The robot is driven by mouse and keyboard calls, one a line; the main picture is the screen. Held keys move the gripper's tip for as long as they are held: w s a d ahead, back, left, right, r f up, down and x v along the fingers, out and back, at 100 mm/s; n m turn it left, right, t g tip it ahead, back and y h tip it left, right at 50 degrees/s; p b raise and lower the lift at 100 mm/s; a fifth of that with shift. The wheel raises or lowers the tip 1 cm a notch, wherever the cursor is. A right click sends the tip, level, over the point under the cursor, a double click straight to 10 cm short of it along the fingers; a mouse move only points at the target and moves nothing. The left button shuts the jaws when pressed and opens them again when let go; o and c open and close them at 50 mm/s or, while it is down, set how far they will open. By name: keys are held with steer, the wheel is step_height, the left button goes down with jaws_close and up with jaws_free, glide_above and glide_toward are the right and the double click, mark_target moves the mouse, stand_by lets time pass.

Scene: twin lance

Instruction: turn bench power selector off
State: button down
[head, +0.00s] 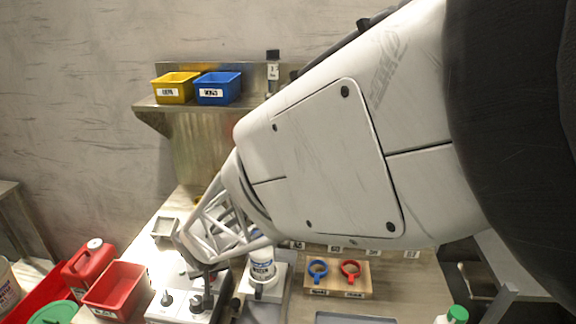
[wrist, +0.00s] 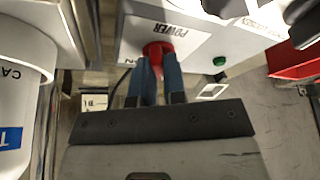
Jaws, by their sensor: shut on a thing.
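In the wrist view, the power selector is a red knob (wrist: 157,47) on the white face of a box (wrist: 200,38), beside upside-down "POWER" lettering. My gripper (wrist: 161,62) has blue fingers that are shut on the red knob, covering part of it. A partly hidden label, apparently "ON", sits to the left of the knob. A green button or lamp (wrist: 220,61) is on the same face. In the head view, the box (head: 166,312) with black knobs stands at the bottom. The red knob and my fingertips cannot be made out there.
A white labelled canister (head: 262,263) stands close right of the box. A red bin (head: 118,284) and red jug (head: 88,264) are at left. A wooden holder (head: 336,288) with blue and red rings is at right. Yellow (head: 175,88) and blue bins (head: 217,89) sit on the shelf.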

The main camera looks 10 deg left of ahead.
stand_by(0.3)
steer(key=c, duration=1.2)
jaws_free()
steer(key=shift+r, duration=0.1)
steer(key=shift+v, duration=3.8)
